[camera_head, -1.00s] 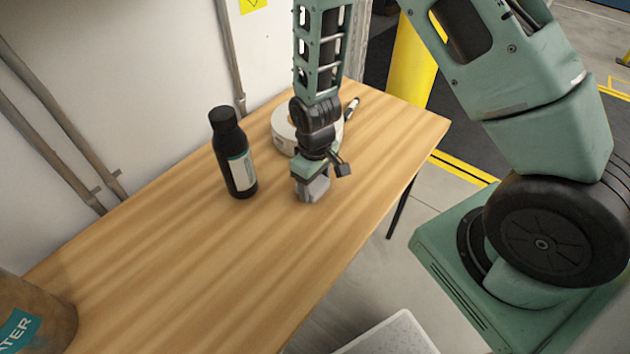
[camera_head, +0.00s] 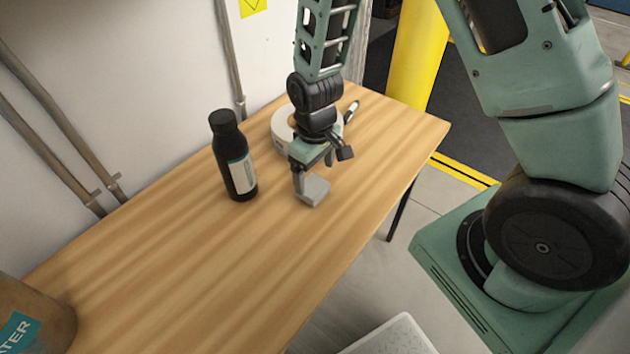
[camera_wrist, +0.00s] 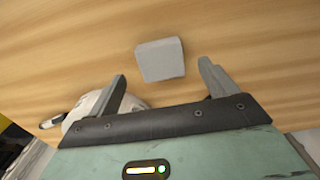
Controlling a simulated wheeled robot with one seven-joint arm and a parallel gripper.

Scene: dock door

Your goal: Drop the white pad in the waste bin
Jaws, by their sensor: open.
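The white pad, a small pale grey-white block (camera_head: 314,193), lies on the wooden table; it also shows in the wrist view (camera_wrist: 160,60). My gripper (camera_head: 313,172) is open and tilted close above the pad. In the wrist view its two fingers (camera_wrist: 162,72) stand apart, with the pad between and beyond their tips. I see no clear contact, and the exact gap is hard to tell. No waste bin can be made out for sure; a white-edged item (camera_head: 393,337) is cut off at the bottom of the head view.
A black bottle (camera_head: 234,160) stands left of the gripper. A white roll (camera_head: 283,128) and a dark pen (camera_head: 352,109) lie behind it. A brown container with a teal label (camera_head: 45,312) stands at the near left. The near middle of the table (camera_head: 200,270) is clear.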

